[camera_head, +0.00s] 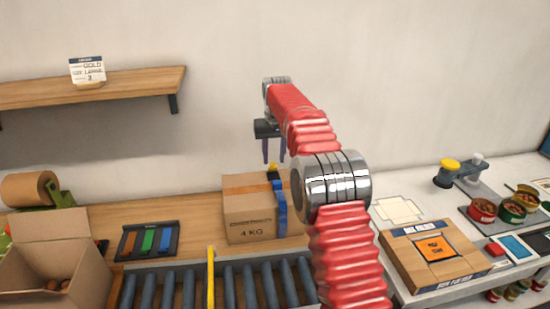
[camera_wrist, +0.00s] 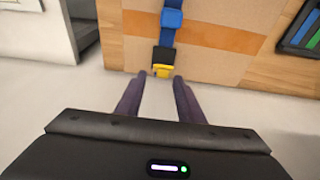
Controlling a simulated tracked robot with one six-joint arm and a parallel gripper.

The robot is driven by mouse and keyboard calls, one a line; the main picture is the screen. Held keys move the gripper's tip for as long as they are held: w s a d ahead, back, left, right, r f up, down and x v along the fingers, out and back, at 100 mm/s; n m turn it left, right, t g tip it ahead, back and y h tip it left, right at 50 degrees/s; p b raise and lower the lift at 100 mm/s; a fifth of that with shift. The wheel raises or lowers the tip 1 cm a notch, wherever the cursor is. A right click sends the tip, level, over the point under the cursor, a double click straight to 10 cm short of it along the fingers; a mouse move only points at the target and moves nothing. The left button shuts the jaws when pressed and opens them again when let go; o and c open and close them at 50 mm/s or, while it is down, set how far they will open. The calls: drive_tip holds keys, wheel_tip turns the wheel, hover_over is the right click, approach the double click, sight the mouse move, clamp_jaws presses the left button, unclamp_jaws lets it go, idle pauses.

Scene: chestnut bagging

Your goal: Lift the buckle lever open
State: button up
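A closed cardboard box (camera_head: 250,222) marked 4 KG stands on the wooden bench with a blue strap (camera_head: 281,212) around it. The strap carries a black buckle (camera_wrist: 163,56) with a yellow lever (camera_wrist: 162,69); in the head view the yellow lever (camera_head: 272,167) shows small at the box's top, partly behind my arm. My gripper (camera_wrist: 161,77) points at the buckle with two purple fingers apart and nothing held. In the wrist view the lever lies in line with the gap between the fingertips. In the head view my gripper (camera_head: 274,152) is above the box. I cannot tell if the fingers touch the lever.
A roller conveyor (camera_head: 172,290) with a yellow bar lies in front of the box. A rack of coloured straps (camera_head: 148,240) and an open carton (camera_head: 50,255) with chestnuts are at left. Another carton (camera_head: 432,252) and several tins (camera_head: 510,210) are at right.

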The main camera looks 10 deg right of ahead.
drive_tip(key=v, duration=1.3)
drive_tip(key=shift+s+r, duration=1.7)
drive_tip(key=shift+r, duration=0.05)
drive_tip(key=f, duration=0.1)
drive_tip(key=f+t, duration=0.1)
drive_tip(key=f, duration=0.1)
drive_tip(key=f+t, duration=0.1)
drive_tip(key=f, duration=0.1)
drive_tip(key=shift+w+a, duration=0.15)
drive_tip(key=shift+w, duration=0.1)
drive_tip(key=x, duration=1.3)
drive_tip(key=shift+w+f, duration=0.2)
drive_tip(key=shift+f, duration=0.1)
